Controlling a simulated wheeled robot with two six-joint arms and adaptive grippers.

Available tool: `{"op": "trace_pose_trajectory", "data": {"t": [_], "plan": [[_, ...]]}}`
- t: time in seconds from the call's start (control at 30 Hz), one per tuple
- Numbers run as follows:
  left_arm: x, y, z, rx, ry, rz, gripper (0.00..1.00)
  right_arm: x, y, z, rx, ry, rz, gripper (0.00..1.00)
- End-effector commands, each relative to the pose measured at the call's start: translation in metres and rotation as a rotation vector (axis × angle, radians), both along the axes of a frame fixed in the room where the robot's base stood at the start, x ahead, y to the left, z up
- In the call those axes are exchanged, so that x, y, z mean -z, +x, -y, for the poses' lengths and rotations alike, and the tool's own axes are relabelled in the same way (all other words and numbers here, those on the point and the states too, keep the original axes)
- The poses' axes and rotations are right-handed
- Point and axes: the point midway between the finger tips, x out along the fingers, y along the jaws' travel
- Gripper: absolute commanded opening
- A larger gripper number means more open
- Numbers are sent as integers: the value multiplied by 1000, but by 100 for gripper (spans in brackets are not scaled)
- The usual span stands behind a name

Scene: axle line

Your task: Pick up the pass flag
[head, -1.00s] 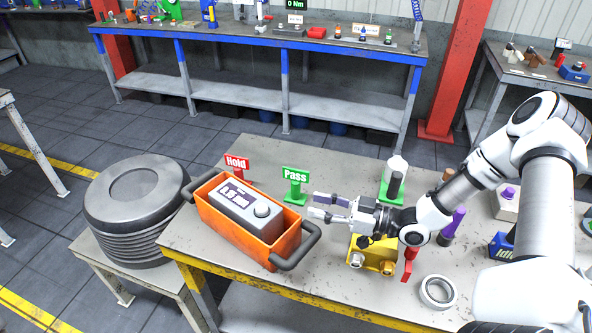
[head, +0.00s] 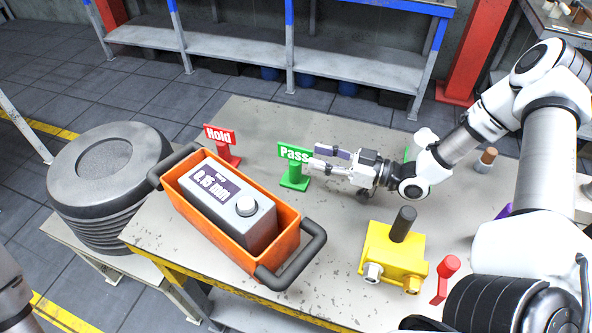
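The green pass flag (head: 295,181) stands upright on the table, with its white "Pass" lettering facing me. My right gripper (head: 312,158) reaches in from the right with its two fingers apart. Its fingertips are at the right edge of the flag's sign, and one slightly overlaps it in the picture. I cannot tell whether they touch it. Nothing shows between the fingers. My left gripper is out of view.
A red hold flag (head: 219,136) stands left of the pass flag. An orange bin (head: 236,243) holding a grey gauge (head: 228,203) sits in front. A yellow block (head: 392,252) with a dark handle is at the right. Bare table lies behind the flags.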

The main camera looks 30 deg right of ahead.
Motion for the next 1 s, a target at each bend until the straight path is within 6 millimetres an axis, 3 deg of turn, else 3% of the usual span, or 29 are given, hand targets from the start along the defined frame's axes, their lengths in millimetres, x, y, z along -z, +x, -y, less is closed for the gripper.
{"op": "trace_pose_trajectory", "data": {"t": [0.43,0.73,0.77,0.83,0.87,1.0], "plan": [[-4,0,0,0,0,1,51,-1,40,-40,-5,-5,-1,38],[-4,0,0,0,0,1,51,-1,47,-45,1,-1,1,38],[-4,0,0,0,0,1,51,-1,47,-44,1,-1,1,30],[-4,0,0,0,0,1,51,-1,47,-44,0,-1,1,6],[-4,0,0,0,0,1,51,-1,47,-44,0,-1,1,0],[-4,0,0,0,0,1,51,-1,47,-44,0,-1,1,0]]}}
